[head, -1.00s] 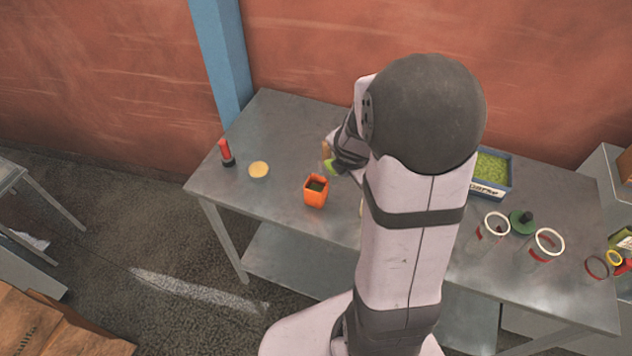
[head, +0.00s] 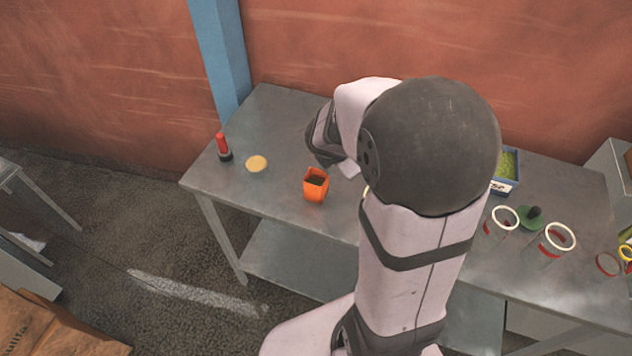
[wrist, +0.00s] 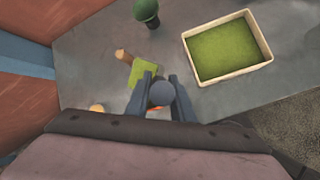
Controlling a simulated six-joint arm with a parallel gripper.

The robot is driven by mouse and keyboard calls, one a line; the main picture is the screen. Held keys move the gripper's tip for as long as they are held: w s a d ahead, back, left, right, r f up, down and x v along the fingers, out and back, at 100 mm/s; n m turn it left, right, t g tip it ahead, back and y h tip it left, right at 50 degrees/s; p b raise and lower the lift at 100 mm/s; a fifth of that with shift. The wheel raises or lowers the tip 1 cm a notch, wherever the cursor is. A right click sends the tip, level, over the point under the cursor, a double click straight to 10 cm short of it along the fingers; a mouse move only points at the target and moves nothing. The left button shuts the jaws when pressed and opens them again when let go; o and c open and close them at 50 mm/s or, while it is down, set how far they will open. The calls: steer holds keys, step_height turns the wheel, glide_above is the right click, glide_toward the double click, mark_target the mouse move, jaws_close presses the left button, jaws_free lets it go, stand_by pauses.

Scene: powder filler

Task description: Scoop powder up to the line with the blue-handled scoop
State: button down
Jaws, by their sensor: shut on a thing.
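In the wrist view my gripper (wrist: 162,94) is shut on a round grey-blue thing (wrist: 161,93), seen end-on. It may be the scoop's handle end; its bowl is not visible. A cream-rimmed tray of green powder (wrist: 268,58) lies to the upper right of the jaws, apart from them. In the head view a blue bin (head: 503,189) with green powder is partly hidden behind my arm. Clear jars with white rims and red bands, one (head: 503,221) and another (head: 557,240), stand at the right. My fingertips are hidden in the head view.
An orange container (head: 316,187) stands near the table's front. A pale yellow disc (head: 256,164) and a red-handled tool (head: 223,147) are left. A green piece with a dark knob (head: 530,217) sits between the jars. A green, brown-handled thing (wrist: 143,73) lies beyond the jaws.

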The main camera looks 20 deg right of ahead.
steer(key=a+h+b, duration=0.1)
steer(key=b, duration=0.1)
steer(key=a+h+b, duration=0.1)
steer(key=b, duration=0.2)
steer(key=a+n+h+b, duration=0.1)
steer(key=h+b, duration=0.1)
steer(key=shift+r+t+b, duration=0.3)
steer(key=shift+r+b, duration=0.05)
steer(key=shift+b, duration=0.05)
steer(key=shift+a+f+b, duration=0.1)
steer(key=shift+a+b, duration=0.15)
steer(key=shift+b, duration=0.15)
steer(key=shift+s+a+h+b, duration=0.1)
steer(key=shift+a+h+b, duration=0.25)
steer(key=shift+h+b, duration=0.4)
steer(key=shift+a+f+n+h+b, duration=0.25)
steer(key=shift+f+n+b, duration=0.1)
steer(key=shift+b, duration=0.55)
steer(key=shift+t+b, duration=0.3)
